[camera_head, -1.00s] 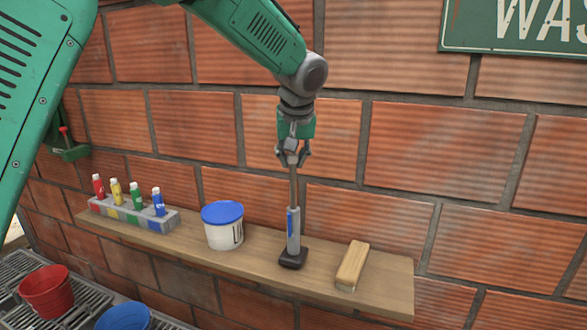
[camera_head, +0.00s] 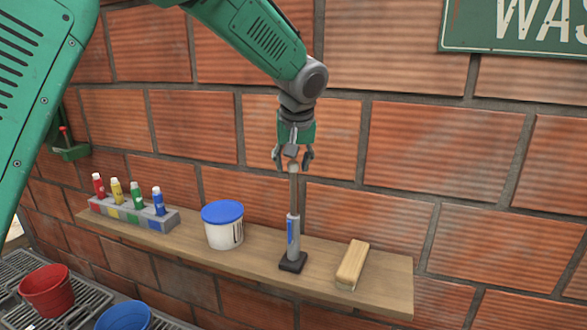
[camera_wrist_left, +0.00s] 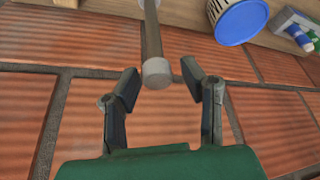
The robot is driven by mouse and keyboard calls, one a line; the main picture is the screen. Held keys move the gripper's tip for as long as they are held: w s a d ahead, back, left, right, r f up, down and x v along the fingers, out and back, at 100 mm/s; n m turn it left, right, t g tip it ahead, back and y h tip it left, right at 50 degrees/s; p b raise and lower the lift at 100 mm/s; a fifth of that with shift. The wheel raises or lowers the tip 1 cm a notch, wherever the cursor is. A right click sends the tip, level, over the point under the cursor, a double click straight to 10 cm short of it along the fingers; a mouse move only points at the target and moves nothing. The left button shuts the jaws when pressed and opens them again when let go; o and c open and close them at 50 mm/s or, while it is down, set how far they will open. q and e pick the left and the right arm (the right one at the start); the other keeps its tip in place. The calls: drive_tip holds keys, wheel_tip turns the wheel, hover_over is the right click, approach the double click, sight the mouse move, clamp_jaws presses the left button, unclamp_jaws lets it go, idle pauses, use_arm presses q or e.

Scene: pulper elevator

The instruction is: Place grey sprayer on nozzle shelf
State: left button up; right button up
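The grey sprayer (camera_head: 293,235) stands upright on its dark base on the wooden shelf (camera_head: 190,250), between the white tub and the wooden block. It has a blue mark on its body and a thin shaft going up. My left gripper (camera_head: 293,160) hangs pointing down just over the shaft's top end. In the left wrist view the fingers (camera_wrist_left: 163,85) are spread on both sides of the shaft's round end (camera_wrist_left: 157,72), with gaps beside it. My right gripper is out of view.
A white tub with a blue lid (camera_head: 222,225) stands left of the sprayer, and a wooden block (camera_head: 352,264) lies right of it. A grey holder (camera_head: 130,214) carries several coloured nozzles. The brick wall is close behind. Red (camera_head: 47,290) and blue (camera_head: 124,318) buckets stand lower left.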

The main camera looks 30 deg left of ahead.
use_arm(q)
drive_tip(key=b+v, duration=0.1)
drive_tip(key=v, duration=1)
drive_tip(key=s+d+f+m+g+h, duration=0.1)
drive_tip(key=s+d+f+m, duration=0.1)
drive_tip(key=f, duration=0.9)
drive_tip(key=s+d+f+m+h, duration=0.1)
drive_tip(key=s+f, duration=0.1)
drive_tip(key=f, duration=0.9)
drive_tip(key=s+d+f+m+g+h, duration=0.1)
drive_tip(key=s+d+f+m, duration=0.1)
drive_tip(key=f, duration=0.9)
drive_tip(key=s+d+f+m, duration=0.1)
drive_tip(key=s+f, duration=0.9)
drive_tip(key=f, duration=0.2)
drive_tip(key=s+f+m, duration=0.1)
drive_tip(key=s+f, duration=0.2)
drive_tip(key=s, duration=0.6)
drive_tip(key=s+f+m, duration=0.1)
drive_tip(key=s+f, duration=0.2)
drive_tip(key=s, duration=0.7)
drive_tip(key=shift+a+f+m+g, duration=0.2)
drive_tip(key=shift+f+m+g, duration=0.1)
drive_tip(key=shift+f+g, duration=0.1)
wheel_tip(320, 180, down, 18)
drive_tip(key=b, duration=1.7)
drive_tip(key=shift+w+r+b, duration=0.2)
drive_tip(key=shift+w+b, duration=0.05)
drive_tip(key=shift+b, duration=0.15)
